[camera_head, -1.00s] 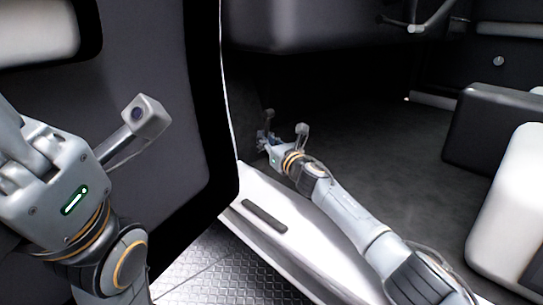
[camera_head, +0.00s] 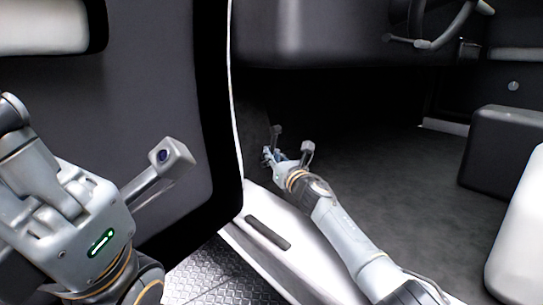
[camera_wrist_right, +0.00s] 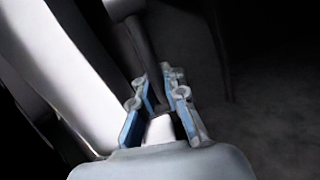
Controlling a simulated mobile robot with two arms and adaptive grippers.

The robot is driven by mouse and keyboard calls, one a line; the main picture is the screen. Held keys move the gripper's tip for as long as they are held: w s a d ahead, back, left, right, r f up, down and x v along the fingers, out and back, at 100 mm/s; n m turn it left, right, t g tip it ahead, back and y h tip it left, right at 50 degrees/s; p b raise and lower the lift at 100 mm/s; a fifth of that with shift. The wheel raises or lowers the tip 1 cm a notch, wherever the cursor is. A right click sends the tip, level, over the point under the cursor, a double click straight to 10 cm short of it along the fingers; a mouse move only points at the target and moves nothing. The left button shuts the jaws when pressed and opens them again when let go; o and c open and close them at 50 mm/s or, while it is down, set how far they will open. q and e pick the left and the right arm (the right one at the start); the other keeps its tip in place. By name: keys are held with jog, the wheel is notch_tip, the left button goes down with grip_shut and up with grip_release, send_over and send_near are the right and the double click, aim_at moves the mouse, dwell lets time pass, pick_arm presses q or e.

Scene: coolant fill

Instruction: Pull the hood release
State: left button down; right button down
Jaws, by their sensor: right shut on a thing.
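The hood release looks like a dark lever with a paler grey head (camera_wrist_right: 122,8) in the right wrist view. Its shaft (camera_wrist_right: 145,45) runs down between my right fingers. In the head view a small dark piece of it (camera_head: 277,130) stands at the gripper, low in the dark footwell. My right gripper (camera_head: 267,155) is shut on the lever; its blue-padded fingers also show in the right wrist view (camera_wrist_right: 160,95). My left gripper (camera_head: 20,115) is at the left edge in front of the open door, with its fingertips not clearly visible.
The open door panel (camera_head: 150,90) stands at left. The pale sill (camera_head: 290,250) runs beneath my right arm. The dashboard underside (camera_head: 320,35) hangs above the footwell. A steering wheel (camera_head: 455,25) is at upper right, and a dark seat block (camera_head: 505,145) at right. The dark floor (camera_head: 400,170) is clear.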

jog(key=c, duration=1.4)
grip_release()
jog(key=shift+s+a+r, duration=0.1)
jog(key=shift+a, duration=0.15)
jog(key=shift+d, duration=0.1)
jog(key=shift+r, duration=0.25)
notch_tip(320, 180, up, 10)
jog(key=shift+f, duration=0.2)
